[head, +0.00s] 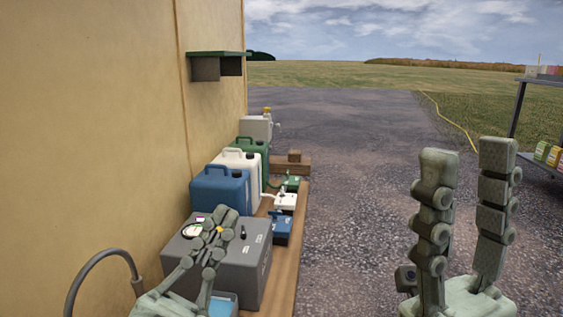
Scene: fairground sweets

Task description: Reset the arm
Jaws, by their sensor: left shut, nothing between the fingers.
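My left gripper (225,217) is at the lower left in the head view, in front of the grey box with a dial and a black knob (247,265). Its fingers are together with nothing between them. It overlaps the box in the picture; I cannot tell if it touches. My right gripper (467,152) is at the lower right, its two fingers upright and well apart, with nothing between them. Only the gripper ends of my arms show; the rest is out of view.
A wooden bench (284,277) along the tan wall (100,120) carries blue (222,188), white (243,163) and green canisters (256,147). A green-topped wall shelf (219,54) hangs above. A rack (514,110) stands far right. Open gravel (345,190) lies between.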

